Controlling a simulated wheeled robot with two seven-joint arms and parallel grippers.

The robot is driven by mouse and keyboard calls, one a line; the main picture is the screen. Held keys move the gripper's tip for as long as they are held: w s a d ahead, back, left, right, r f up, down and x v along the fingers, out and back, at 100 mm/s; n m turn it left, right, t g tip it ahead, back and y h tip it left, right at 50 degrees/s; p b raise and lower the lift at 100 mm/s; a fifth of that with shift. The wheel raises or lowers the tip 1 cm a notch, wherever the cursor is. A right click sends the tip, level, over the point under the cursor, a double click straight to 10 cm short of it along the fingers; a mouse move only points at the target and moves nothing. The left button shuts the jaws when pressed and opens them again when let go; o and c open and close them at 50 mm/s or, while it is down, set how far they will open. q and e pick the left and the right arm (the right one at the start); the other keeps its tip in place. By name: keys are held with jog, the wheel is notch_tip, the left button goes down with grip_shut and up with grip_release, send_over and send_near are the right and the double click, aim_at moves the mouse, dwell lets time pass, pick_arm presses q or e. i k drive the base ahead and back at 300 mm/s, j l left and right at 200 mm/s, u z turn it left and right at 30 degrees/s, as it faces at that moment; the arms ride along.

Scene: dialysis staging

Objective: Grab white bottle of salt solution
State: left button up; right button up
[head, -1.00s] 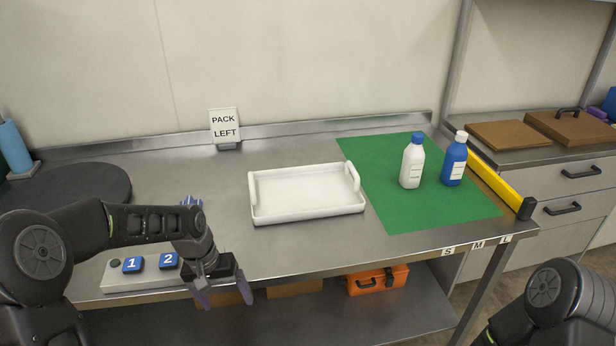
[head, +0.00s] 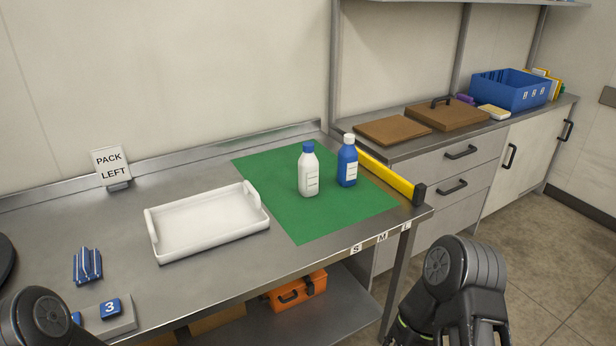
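A white bottle with a blue cap (head: 308,172) stands upright on the green mat (head: 310,225). A blue bottle with a white cap (head: 347,163) stands upright just right of it and slightly farther back. The two look close but apart. My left arm shows only as a dark joint at the lower left edge, and its gripper is out of the picture. My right arm shows at the lower right, off the table's front corner, and its fingers are not visible.
A white tray (head: 165,248) with handles sits left of the mat. A yellow bar (head: 385,174) runs along the table's right end. A "PACK LEFT" sign (head: 111,165) stands at the back. A striped blue item (head: 88,266) and a numbered button box (head: 112,318) are at left.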

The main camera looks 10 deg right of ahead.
aim_at(308, 163)
jog(key=i+l+z, duration=0.1)
jog(key=l, duration=0.35)
jog(key=i+l+z, duration=0.1)
jog(key=i+l, duration=0.15)
jog(key=l, duration=0.15)
jog(key=i+l+z, duration=0.1)
jog(key=l, duration=0.3)
jog(key=i, duration=0.05)
